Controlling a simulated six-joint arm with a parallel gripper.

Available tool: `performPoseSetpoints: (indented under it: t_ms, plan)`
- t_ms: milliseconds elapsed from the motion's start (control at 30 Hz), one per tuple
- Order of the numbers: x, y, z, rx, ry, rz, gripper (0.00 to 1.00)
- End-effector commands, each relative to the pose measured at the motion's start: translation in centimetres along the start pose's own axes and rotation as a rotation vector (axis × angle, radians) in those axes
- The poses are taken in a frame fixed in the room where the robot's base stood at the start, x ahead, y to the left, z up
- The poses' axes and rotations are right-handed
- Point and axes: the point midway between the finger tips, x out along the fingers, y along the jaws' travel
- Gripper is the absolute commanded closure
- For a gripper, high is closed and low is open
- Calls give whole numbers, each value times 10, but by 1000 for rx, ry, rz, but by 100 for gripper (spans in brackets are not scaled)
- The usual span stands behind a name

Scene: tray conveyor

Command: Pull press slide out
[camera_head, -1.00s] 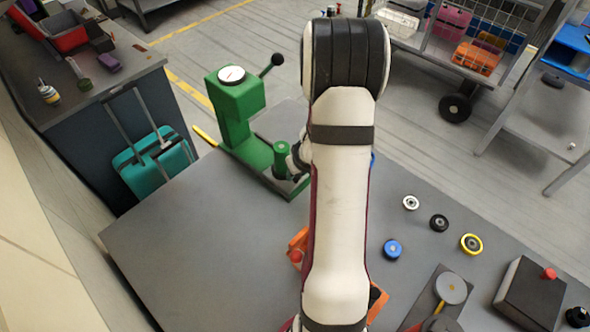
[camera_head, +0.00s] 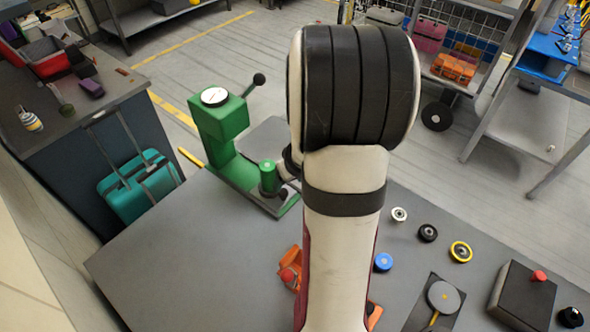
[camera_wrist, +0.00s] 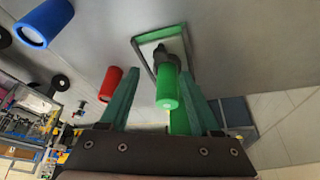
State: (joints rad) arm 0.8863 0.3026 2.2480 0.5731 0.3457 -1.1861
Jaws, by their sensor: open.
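The green press (camera_head: 222,130) stands at the back left of the grey table, with a white dial on top and a black-balled lever. Its slide has an upright green knob (camera_head: 268,176) at the front of the press base. My gripper (camera_wrist: 160,68) is open, with one teal finger on each side of the knob; contact cannot be told. In the head view my arm hides most of the gripper, just right of the knob.
Several round pieces, including a blue one (camera_head: 383,262) and a yellow-rimmed one (camera_head: 461,251), lie right of my arm. An orange part (camera_head: 290,268) sits left of it. A dark box (camera_head: 522,296) with a red button stands at right. The left table surface is clear.

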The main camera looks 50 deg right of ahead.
Motion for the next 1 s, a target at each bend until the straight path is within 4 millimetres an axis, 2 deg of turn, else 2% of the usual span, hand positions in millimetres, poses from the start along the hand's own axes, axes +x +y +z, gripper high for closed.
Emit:
performPoseSetpoints:
  t_ms: [33, 100, 200, 300, 433, 833, 867, 933, 967, 1000]
  plan:
    - [-16, 1, -2, -1, 8, 2, 36]
    - [-36, 1, -2, 0, 7, 3, 36]
    - [-58, 1, -1, 1, 3, 2, 36]
    - [-71, 0, 0, 1, 2, 0, 36]
    - [-77, 0, 0, 0, -1, -1, 36]
    - [-78, -4, 0, -1, -3, -6, 36]
    - [-79, -10, 0, -2, -6, -15, 36]
    - [-87, -46, 2, -1, -30, -63, 36]
    - [-93, -68, 7, -1, -50, -92, 36]
    - [-104, -102, 17, 4, -88, -133, 36]
